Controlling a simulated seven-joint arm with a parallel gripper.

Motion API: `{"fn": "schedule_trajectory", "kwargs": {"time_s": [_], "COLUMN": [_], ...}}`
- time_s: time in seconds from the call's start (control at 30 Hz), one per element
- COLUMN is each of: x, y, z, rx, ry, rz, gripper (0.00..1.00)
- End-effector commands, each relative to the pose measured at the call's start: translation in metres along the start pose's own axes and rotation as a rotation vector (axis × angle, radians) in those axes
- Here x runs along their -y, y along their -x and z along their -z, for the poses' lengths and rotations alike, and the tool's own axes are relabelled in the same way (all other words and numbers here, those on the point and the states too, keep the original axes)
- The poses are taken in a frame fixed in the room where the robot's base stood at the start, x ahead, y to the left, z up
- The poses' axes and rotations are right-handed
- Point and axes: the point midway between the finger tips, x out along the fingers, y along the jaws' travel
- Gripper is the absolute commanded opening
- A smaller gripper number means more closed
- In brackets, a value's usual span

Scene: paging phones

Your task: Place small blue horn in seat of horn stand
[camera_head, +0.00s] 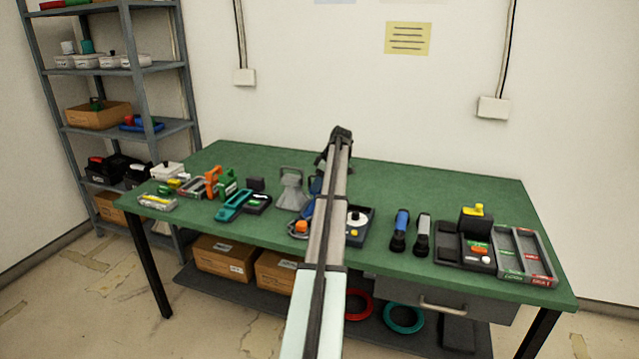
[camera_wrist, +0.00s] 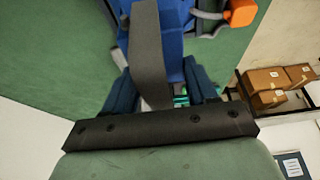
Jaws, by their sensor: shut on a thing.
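My gripper (camera_wrist: 163,88) is shut on the small blue horn (camera_wrist: 174,42), with dark fingers on either side of it in the wrist view. A grey strip-like part crosses in front of the blue body. In the head view a bit of blue (camera_head: 315,186) shows left of my arm, above the green table; the arm hides most of the gripper and horn. A grey piece with a flared base and a handle on top (camera_head: 291,191), perhaps the horn stand, stands on the table just left of it. I cannot make out its seat.
An orange-topped item (camera_head: 301,226) lies near the front edge, close to my arm. A dark tray with a white disc (camera_head: 357,219) is right of the arm. Two flashlights (camera_head: 401,229) and trays (camera_head: 525,255) stand farther right. The table's back strip (camera_head: 430,185) is clear.

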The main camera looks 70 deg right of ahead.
Motion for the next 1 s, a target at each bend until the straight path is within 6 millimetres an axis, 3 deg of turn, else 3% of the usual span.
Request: {"fn": "schedule_trajectory", "kwargs": {"time_s": [0.07,0.1,0.33,0.7,0.87,1.0], "x": [0.000,0.000,0.000,0.000,-0.001,-0.001], "y": [-0.002,-0.003,-0.002,0.003,0.022,0.049], "z": [-0.001,-0.001,-0.001,0.001,0.000,0.001], "rx": [-0.001,0.000,0.000,0.000,0.000,-0.001], "ry": [0.000,0.000,0.000,0.000,0.000,0.000], "rz": [0.000,0.000,0.000,0.000,-0.001,-0.001], "gripper": [0.00,0.58,0.80,0.82,0.82,0.82]}}
